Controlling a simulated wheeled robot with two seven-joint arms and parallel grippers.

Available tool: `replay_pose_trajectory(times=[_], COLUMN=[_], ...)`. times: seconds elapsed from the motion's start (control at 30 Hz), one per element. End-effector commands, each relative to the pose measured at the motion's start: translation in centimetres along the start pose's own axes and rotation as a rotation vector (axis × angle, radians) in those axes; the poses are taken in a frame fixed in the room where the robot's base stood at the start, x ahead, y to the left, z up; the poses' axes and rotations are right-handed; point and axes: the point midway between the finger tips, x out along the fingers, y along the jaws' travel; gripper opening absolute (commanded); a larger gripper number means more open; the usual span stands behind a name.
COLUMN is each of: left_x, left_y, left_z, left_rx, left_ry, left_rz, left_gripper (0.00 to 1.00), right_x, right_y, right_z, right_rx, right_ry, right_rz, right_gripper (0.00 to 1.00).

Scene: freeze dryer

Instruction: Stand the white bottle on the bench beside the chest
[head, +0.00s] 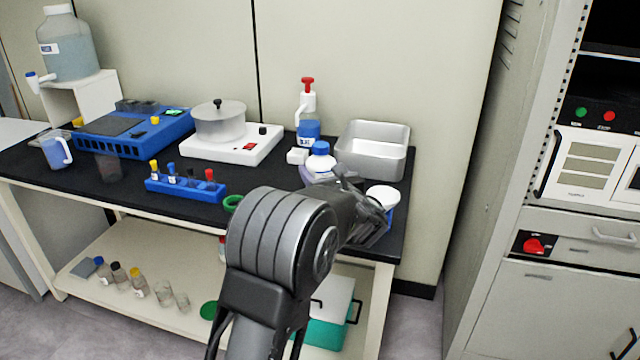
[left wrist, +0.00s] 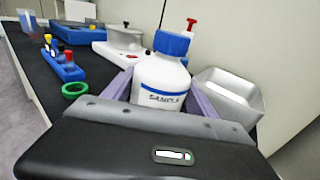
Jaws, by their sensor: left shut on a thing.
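The white bottle (head: 321,163) has a blue cap and stands at the right part of the black bench top (head: 110,185). In the left wrist view the bottle (left wrist: 160,85) is upright, with a blue band and a "SAMPLE" label. My left gripper (head: 318,178) is shut on it; its lavender fingers (left wrist: 162,92) lie on either side of the body. My arm hides the bottle's base in the head view, so I cannot tell if it touches the bench. I cannot make out which thing is the chest. My right gripper is not in view.
A steel basin (head: 372,150) stands right of the bottle, a red-topped pump bottle (head: 308,115) behind it. A white-lidded tub (head: 384,195) is near the right edge. A blue tube rack (head: 186,188) and green ring (head: 232,203) lie left. Bare bench shows near the rack.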

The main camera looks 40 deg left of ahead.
Motion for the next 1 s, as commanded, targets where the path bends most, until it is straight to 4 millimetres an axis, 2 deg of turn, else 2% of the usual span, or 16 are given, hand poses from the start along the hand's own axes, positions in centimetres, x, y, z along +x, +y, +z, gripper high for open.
replay_pose_trajectory(times=[0.17,0.43,0.7,0.73,1.0], left_x=[0.0,0.2,0.2,0.2,0.2], left_y=[0.0,0.0,0.0,0.0,0.0], left_z=[-0.1,-3.4,-3.6,-3.7,-3.7], left_rx=[0.000,0.001,-0.001,0.000,0.000], left_ry=[-0.002,-0.003,-0.003,0.000,0.000], left_rz=[0.001,0.001,0.000,0.000,0.000], left_gripper=[0.00,0.00,0.00,0.68,0.88], right_x=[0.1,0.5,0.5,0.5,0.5], right_y=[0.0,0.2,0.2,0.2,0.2], right_z=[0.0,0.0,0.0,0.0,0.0], right_rx=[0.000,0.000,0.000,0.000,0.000], right_ry=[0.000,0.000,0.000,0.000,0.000], right_rz=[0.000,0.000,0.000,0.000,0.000], right_gripper=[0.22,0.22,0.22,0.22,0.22])
